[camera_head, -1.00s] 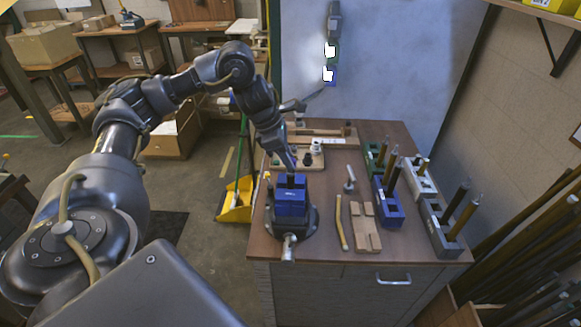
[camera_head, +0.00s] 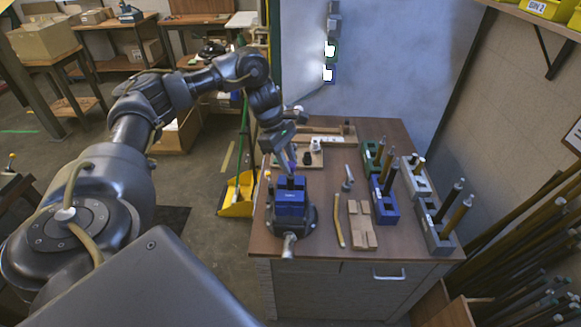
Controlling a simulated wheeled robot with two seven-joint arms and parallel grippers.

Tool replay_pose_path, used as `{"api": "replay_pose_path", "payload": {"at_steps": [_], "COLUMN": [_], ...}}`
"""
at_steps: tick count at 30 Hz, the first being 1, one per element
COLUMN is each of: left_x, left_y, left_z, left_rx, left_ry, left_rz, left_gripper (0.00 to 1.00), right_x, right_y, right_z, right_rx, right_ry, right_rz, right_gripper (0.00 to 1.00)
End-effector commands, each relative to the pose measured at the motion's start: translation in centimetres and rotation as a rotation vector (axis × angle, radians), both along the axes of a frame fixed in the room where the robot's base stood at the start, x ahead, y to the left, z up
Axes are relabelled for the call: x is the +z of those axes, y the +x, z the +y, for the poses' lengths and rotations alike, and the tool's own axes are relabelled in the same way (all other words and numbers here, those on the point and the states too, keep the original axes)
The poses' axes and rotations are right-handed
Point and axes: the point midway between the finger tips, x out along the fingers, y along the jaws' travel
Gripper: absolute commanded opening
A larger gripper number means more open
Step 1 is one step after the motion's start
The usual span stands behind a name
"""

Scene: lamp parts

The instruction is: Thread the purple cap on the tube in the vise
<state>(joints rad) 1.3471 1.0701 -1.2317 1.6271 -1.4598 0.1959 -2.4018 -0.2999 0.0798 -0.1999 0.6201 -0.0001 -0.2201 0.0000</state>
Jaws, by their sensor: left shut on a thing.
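The blue vise (camera_head: 291,203) stands at the left of the wooden bench top. A short dark piece, which I take for the tube, shows at the top of its jaws; its details are too small to tell. My left gripper (camera_head: 290,170) reaches down from above and ends just over the vise. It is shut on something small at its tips. A purple-blue patch shows there, but I cannot tell how the cap sits against the tube. My right gripper is not in view.
Blue (camera_head: 385,204), green (camera_head: 372,160) and grey (camera_head: 435,232) blocks holding upright rods stand on the right. A wooden piece (camera_head: 361,225) and a metal tool (camera_head: 347,180) lie mid-bench. A board with small parts (camera_head: 312,155) lies behind the vise.

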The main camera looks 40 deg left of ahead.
Motion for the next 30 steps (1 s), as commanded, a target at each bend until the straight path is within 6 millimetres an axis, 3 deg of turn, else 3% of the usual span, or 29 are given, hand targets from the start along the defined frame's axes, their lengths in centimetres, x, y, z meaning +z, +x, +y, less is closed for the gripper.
{"api": "replay_pose_path", "payload": {"at_steps": [14, 30], "left_x": [-0.5, -0.3], "left_y": [-0.4, -0.1], "left_z": [0.0, 0.1], "left_rx": [-0.029, -0.229], "left_ry": [0.005, 0.005], "left_rz": [0.015, 0.016], "left_gripper": [0.0, 0.0], "right_x": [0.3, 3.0], "right_y": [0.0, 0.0], "right_z": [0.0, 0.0], "right_rx": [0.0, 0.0], "right_ry": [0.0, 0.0], "right_rz": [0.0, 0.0], "right_gripper": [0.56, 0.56]}}
